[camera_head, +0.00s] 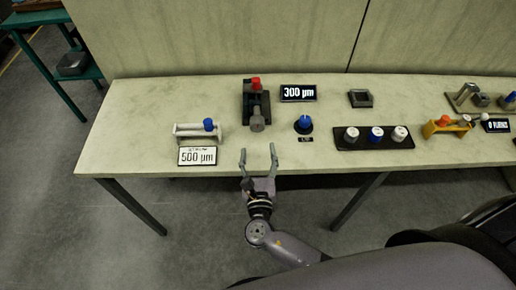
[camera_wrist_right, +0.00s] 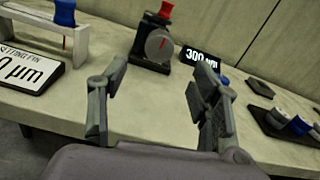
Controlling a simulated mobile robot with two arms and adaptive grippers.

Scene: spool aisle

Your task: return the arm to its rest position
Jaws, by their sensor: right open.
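My right gripper (camera_head: 258,161) is open and empty at the front edge of the table (camera_head: 130,140), with its fingers pointing toward the back. The right wrist view also shows its two fingers (camera_wrist_right: 155,100) spread apart, with nothing between them. My right arm reaches up from the lower right. A dark device with a red knob (camera_head: 255,85) stands on the table beyond the gripper and also shows in the right wrist view (camera_wrist_right: 157,45). My left gripper is not in view.
Left of the gripper are a pale stand with a blue knob (camera_head: 196,134) and a "500 µm" sign (camera_head: 198,156). To the right are a blue knob (camera_head: 304,123), a "300 µm" sign (camera_head: 298,93), a black tray (camera_head: 343,145) with several spools and a yellow holder (camera_head: 460,127). Front-left floor is clear.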

